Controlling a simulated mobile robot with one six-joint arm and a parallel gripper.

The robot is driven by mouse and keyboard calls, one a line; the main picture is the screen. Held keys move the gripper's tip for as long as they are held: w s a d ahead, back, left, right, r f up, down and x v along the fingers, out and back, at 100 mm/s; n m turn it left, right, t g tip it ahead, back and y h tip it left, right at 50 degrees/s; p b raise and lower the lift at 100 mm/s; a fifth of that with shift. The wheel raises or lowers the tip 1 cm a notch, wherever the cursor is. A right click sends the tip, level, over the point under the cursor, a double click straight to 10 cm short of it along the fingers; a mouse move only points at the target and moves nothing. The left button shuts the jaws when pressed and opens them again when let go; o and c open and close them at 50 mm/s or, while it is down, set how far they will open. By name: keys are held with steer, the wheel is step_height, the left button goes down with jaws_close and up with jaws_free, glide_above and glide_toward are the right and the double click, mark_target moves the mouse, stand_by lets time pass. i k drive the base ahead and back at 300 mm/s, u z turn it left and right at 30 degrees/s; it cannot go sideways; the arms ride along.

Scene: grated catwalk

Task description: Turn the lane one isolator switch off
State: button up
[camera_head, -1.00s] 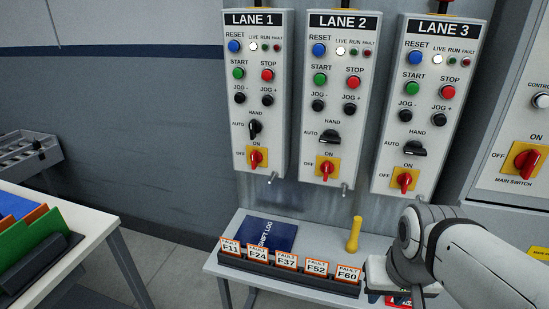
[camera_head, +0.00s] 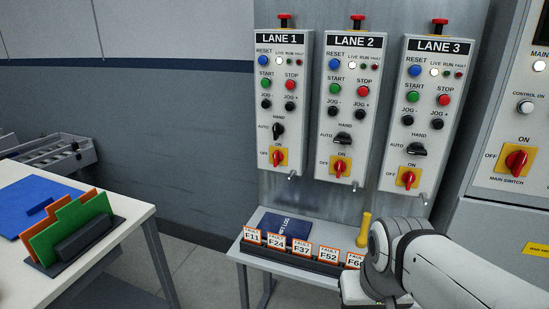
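The lane one panel (camera_head: 284,104) hangs on the wall, leftmost of three alike panels. Its isolator switch (camera_head: 278,158) is a red rotary handle on a yellow plate low on the panel, with ON above and OFF to the left. The handle looks upright, toward ON. My arm comes in from the lower right, below the lane three panel, and stays well apart from the switch. My gripper's fingers are not clearly visible in the head view.
The lane two (camera_head: 350,110) and lane three (camera_head: 428,120) panels stand to the right, with similar isolators. Below is a shelf with a row of fault cards (camera_head: 302,250), a blue shift log (camera_head: 288,226) and a yellow-handled object (camera_head: 364,228). A white table (camera_head: 128,222) stands left.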

mark_target(277, 156)
steer(key=z, duration=0.05)
steer(key=i, duration=1)
steer(key=u, duration=0.1)
